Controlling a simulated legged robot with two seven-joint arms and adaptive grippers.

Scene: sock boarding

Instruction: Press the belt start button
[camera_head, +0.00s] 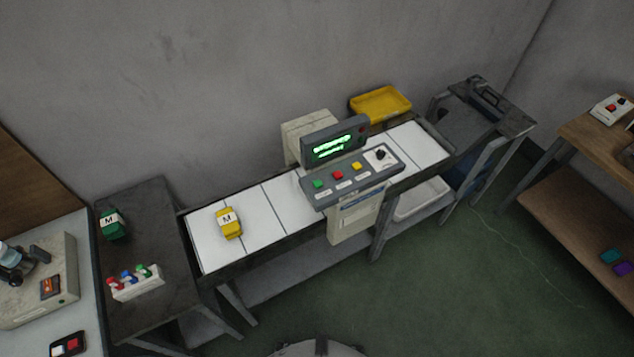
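The control panel (352,177) stands at the front edge of the white belt (285,204), near the middle of the view. It carries a green button (319,184), a red button (337,175), a yellow button (356,166) and a black knob (380,155). The small labels under the buttons are too blurred to read. A display (333,146) with green text sits above the panel. A yellow sock-like item marked M (228,222) lies on the left part of the belt. Neither of my grippers shows in the view.
A dark side table (150,245) at left holds a green item marked M (112,224) and a rack of coloured pieces (135,281). A yellow tray (380,103) sits behind the belt. A wooden bench (590,215) stands at right. The green floor (440,290) in front is clear.

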